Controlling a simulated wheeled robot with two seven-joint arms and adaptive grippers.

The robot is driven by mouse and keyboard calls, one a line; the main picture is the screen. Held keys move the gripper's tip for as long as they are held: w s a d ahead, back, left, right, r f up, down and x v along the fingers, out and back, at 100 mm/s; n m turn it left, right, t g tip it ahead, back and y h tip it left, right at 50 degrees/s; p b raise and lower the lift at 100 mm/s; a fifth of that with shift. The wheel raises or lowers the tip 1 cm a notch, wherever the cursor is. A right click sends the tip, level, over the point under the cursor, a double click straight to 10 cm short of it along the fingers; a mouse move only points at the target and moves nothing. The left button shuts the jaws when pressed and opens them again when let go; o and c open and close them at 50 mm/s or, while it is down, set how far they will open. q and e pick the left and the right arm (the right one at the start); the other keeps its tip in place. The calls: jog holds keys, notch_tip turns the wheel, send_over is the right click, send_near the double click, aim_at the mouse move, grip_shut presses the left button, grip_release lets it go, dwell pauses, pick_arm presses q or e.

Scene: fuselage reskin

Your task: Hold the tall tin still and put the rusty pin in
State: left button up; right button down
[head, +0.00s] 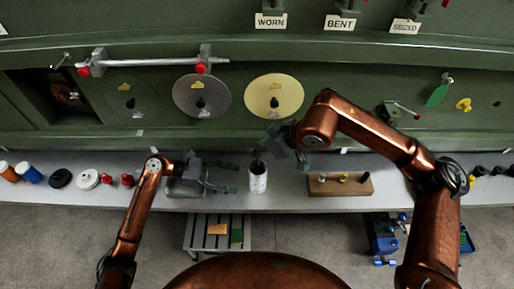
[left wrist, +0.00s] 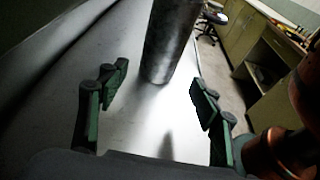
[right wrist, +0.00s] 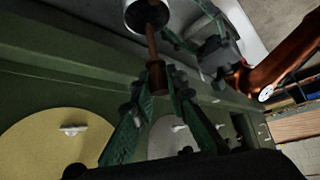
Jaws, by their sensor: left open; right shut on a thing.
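The tall tin (head: 258,181) stands upright on the grey bench ledge, a pale cylinder with an open top. My left gripper (head: 236,177) is open just left of it. In the left wrist view the tin (left wrist: 168,42) stands ahead, between the lines of the open fingers (left wrist: 162,92), with no contact visible. My right gripper (head: 264,152) is above the tin, shut on the rusty pin. In the right wrist view the brown pin (right wrist: 151,45) runs from the fingertips (right wrist: 160,82) to the tin's dark mouth (right wrist: 146,14). How deep its tip is cannot be told.
A wooden block (head: 341,187) with several small fittings sits right of the tin. Red and white knobs (head: 107,179) lie to the left. The green fuselage panel (head: 330,85) with round discs rises behind. The ledge's front edge is close to the tin.

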aim_at(255, 182)
pick_arm(q)
jog(key=x, duration=0.9)
jog(key=shift+c, duration=0.6)
jog(key=c, duration=0.6)
